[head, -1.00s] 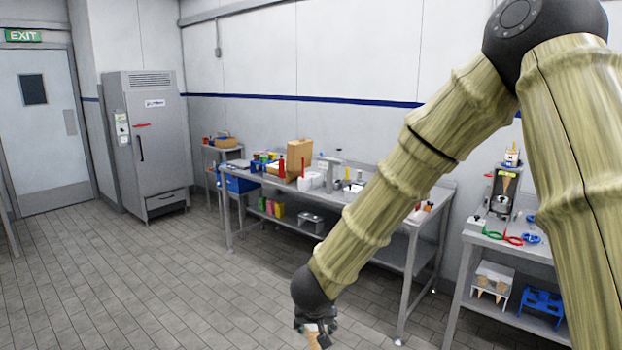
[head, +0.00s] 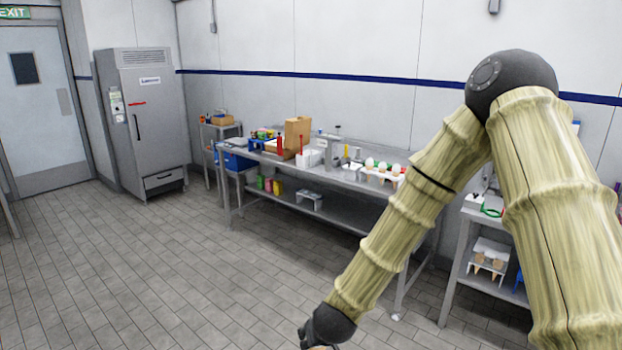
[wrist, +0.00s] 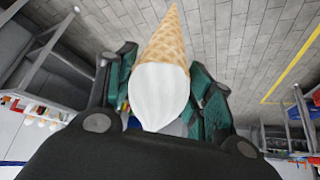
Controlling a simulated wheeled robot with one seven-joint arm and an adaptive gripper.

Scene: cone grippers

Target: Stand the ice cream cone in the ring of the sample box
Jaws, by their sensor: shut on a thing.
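The ice cream cone (wrist: 160,85) is a tan waffle cone with a white scoop, seen large in the wrist view. My gripper (wrist: 160,85) is shut on it, with green-padded fingers on both sides of it. The cone's tip points up in that picture, toward the tiled floor. In the head view my wrist reaches the bottom edge, and the fingers and cone are cut off there. I cannot make out which thing is the sample box, or its ring.
A second steel table (head: 478,222) at right is partly behind my arm. A grey fridge (head: 150,125) stands left. The tiled floor before the bench is clear.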

